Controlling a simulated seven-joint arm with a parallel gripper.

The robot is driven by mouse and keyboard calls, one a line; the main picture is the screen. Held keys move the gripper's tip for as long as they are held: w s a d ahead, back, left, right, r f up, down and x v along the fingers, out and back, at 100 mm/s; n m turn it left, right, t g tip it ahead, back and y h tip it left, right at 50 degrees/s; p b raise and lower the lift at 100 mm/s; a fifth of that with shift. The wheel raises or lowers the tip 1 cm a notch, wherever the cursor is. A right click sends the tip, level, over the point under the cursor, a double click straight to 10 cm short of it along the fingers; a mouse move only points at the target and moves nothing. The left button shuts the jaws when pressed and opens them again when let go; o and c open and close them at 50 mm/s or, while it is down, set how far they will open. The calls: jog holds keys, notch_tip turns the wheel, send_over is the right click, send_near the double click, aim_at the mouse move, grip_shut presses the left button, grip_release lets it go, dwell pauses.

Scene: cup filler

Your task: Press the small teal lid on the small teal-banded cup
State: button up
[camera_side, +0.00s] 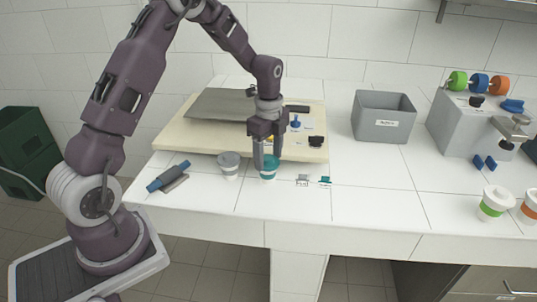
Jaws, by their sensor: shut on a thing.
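My gripper (267,164) points down at the front of the white counter, its fingers closed around the small teal lid (271,160). The small teal-banded cup (268,178) stands upright directly below the lid; its white lower part and some teal show. Lid and cup look very close together or touching. At this size I cannot tell whether the lid sits fully on the rim. The fingers hide part of the lid.
A cup with a grey top (228,165) stands close left of my gripper. A blue-handled tool (168,177) lies further left. Behind is a cream board (185,138). A grey bin (384,117), a dispenser (465,125) and a green-banded cup (493,203) stand right. The front middle counter is mostly clear.

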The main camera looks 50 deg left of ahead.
jog(key=o, duration=1.4)
jog(key=shift+f, duration=0.1)
jog(key=shift+c, duration=0.2)
jog(key=shift+r, duration=3.6)
jog(key=s+d+r+n+t, duration=0.3)
jog(key=s+d+r+n, duration=0.45)
jog(key=s+r, duration=0.45)
jog(key=s+d+n+t, duration=0.1)
jog(key=s+d+n, duration=0.1)
jog(key=s+n, duration=0.2)
jog(key=s+d+r+n+t, duration=0.1)
jog(key=s+d+n, duration=0.2)
jog(key=s, duration=0.7)
jog(key=shift+s+r+n+t, duration=0.2)
jog(key=shift+r+n+t, duration=0.1)
jog(key=shift+n, duration=0.35)
